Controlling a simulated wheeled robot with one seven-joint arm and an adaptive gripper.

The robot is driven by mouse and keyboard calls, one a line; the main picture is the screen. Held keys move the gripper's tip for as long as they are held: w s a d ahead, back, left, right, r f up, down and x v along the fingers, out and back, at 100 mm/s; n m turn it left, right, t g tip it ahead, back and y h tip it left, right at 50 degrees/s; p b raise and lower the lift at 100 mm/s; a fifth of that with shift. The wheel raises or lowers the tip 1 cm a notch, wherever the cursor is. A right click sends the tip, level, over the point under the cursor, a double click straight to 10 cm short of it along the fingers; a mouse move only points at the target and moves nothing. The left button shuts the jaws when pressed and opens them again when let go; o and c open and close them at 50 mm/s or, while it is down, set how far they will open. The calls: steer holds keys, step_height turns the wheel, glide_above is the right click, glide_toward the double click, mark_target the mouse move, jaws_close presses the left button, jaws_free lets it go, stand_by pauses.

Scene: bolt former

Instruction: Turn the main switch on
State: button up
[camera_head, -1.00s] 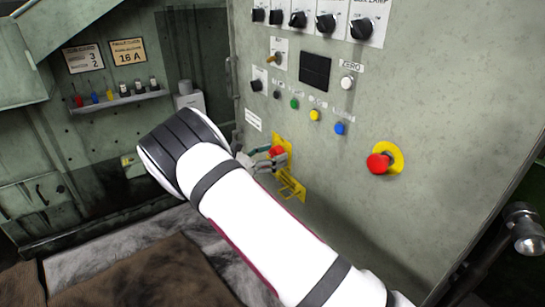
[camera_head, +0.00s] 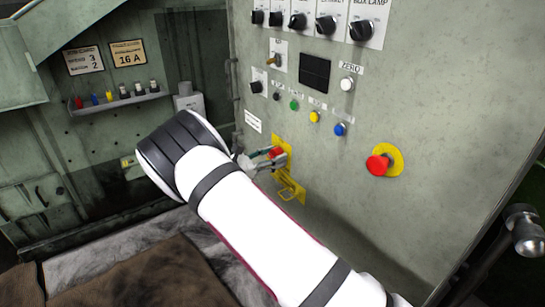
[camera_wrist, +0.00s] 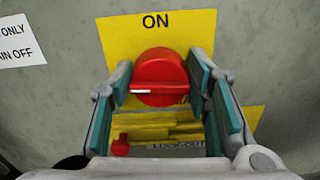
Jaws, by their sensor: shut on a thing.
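The main switch is a round red knob (camera_wrist: 160,78) on a yellow plate (camera_wrist: 117,40) marked ON at the top. Its grip bar lies level across the plate, with a white mark at its left end. My gripper (camera_wrist: 161,82) has one finger on each side of the knob and is shut on it. In the head view the knob (camera_head: 276,153) shows on the panel beyond my gripper (camera_head: 268,159), partly hidden by the fingers. A yellow lockout part (camera_wrist: 150,128) and a small red piece (camera_wrist: 121,145) sit below the knob.
A red emergency button (camera_head: 378,165) on a yellow disc stands to the right on the same panel. Coloured push buttons (camera_head: 315,117) and black selector knobs (camera_head: 298,20) are above. A white label (camera_wrist: 18,42) lies left of the plate.

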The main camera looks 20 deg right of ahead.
steer(key=m, duration=0.4)
steer(key=shift+s+f, duration=0.1)
steer(key=m+b, duration=0.1)
steer(key=m, duration=0.3)
steer(key=shift+m, duration=0.3)
steer(key=m+b, duration=0.1)
steer(key=m, duration=0.3)
steer(key=shift+s+f+b, duration=0.1)
steer(key=shift+f+b, duration=0.1)
steer(key=shift+b, duration=0.1)
steer(key=shift+m+b, duration=0.75)
steer(key=shift+m, duration=1.35)
steer(key=shift+d, duration=0.1)
steer(key=o, duration=1.1)
steer(key=shift+o, duration=0.2)
steer(key=v, duration=1.2)
